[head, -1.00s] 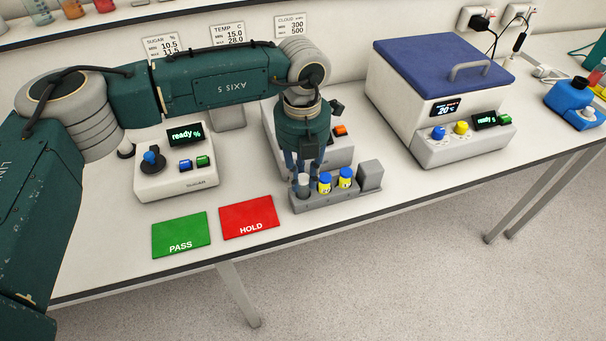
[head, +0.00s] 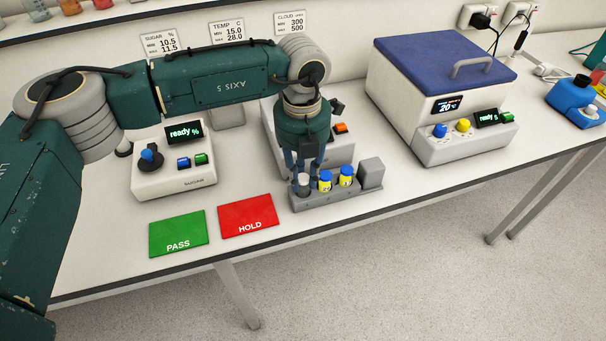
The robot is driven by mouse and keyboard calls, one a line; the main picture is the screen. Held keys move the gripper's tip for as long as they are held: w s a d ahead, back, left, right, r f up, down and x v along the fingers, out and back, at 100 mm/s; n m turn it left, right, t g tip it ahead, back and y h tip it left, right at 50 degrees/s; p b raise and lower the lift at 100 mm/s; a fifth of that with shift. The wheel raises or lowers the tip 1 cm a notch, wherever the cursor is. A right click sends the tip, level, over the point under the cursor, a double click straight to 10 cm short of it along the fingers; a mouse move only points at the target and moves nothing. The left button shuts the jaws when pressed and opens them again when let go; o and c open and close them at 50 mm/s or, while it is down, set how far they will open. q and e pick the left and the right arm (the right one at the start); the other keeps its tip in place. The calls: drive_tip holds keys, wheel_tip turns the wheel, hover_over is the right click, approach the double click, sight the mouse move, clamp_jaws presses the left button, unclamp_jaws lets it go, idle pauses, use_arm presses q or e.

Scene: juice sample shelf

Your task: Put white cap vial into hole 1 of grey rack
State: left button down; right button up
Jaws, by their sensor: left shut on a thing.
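The grey rack (head: 325,200) stands near the front edge of the bench. My left gripper (head: 304,180) points down over the rack's left end. It is shut on the white cap vial (head: 303,184), whose pale top shows between the fingers. The vial is upright at the leftmost place of the rack; I cannot tell how deep it sits in the hole. Two yellow vials with blue caps, one (head: 325,181) and another (head: 346,176), stand in the rack just right of the gripper. My right gripper is not in view.
A grey block (head: 370,173) rises at the rack's right end. A red HOLD mat (head: 248,221) and a green PASS mat (head: 178,233) lie left of the rack. The sugar meter (head: 175,178) and a blue-lidded bath (head: 440,70) stand on the bench.

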use_arm(q)
drive_tip(key=shift+f, duration=0.25)
drive_tip(key=c, duration=1.4)
unclamp_jaws()
drive_tip(key=shift+c, duration=0.2)
drive_tip(key=shift+r, duration=0.1)
